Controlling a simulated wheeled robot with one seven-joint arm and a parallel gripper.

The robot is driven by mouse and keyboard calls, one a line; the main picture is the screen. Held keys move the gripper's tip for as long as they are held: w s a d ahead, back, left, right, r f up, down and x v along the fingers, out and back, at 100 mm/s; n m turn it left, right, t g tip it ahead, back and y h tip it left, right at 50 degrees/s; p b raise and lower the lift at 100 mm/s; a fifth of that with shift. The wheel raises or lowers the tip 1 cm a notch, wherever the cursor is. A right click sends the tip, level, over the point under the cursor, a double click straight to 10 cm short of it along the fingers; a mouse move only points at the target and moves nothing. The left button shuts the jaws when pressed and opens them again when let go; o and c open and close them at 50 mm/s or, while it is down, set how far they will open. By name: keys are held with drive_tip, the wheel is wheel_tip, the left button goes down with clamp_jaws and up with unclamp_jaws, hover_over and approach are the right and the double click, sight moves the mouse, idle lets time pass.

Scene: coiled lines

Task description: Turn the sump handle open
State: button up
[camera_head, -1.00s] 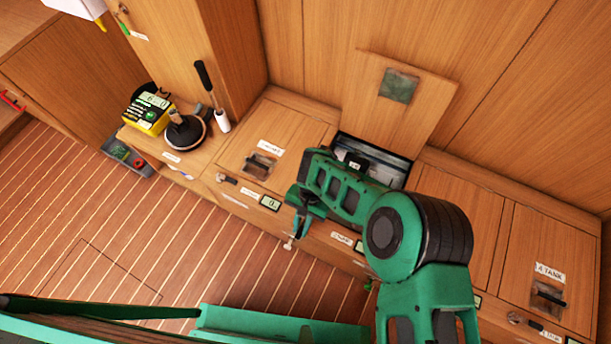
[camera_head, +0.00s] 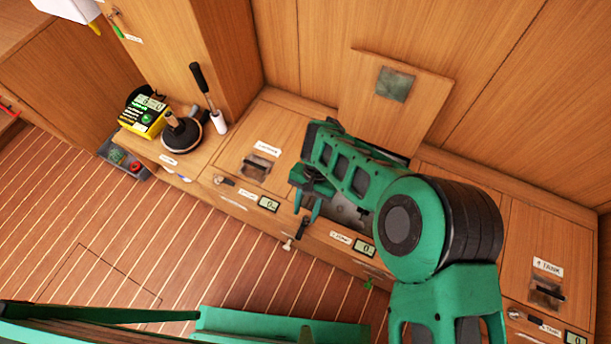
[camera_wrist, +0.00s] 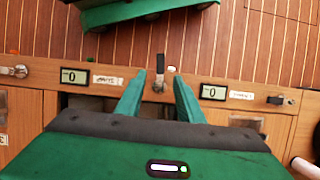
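A small lever handle (camera_head: 302,228) with a dark grip and a pale end sits at the front face of the locker row, below the open locker. I take it as the sump handle, but the nearby label (camera_head: 341,238) is too blurred to read surely. In the wrist view the same handle (camera_wrist: 160,70) shows in the gap between my fingertips. My gripper (camera_head: 307,210) is open and empty, just above the handle in the head view. Its two fingers (camera_wrist: 159,77) also show in the wrist view. I cannot tell how far they are from the handle.
A raised locker lid (camera_head: 420,85) stands behind my arm. Similar levers sit left (camera_head: 225,181) and right (camera_head: 515,315), beside small displays (camera_head: 268,203).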

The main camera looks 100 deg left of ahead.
drive_tip(key=shift+v, duration=1.25)
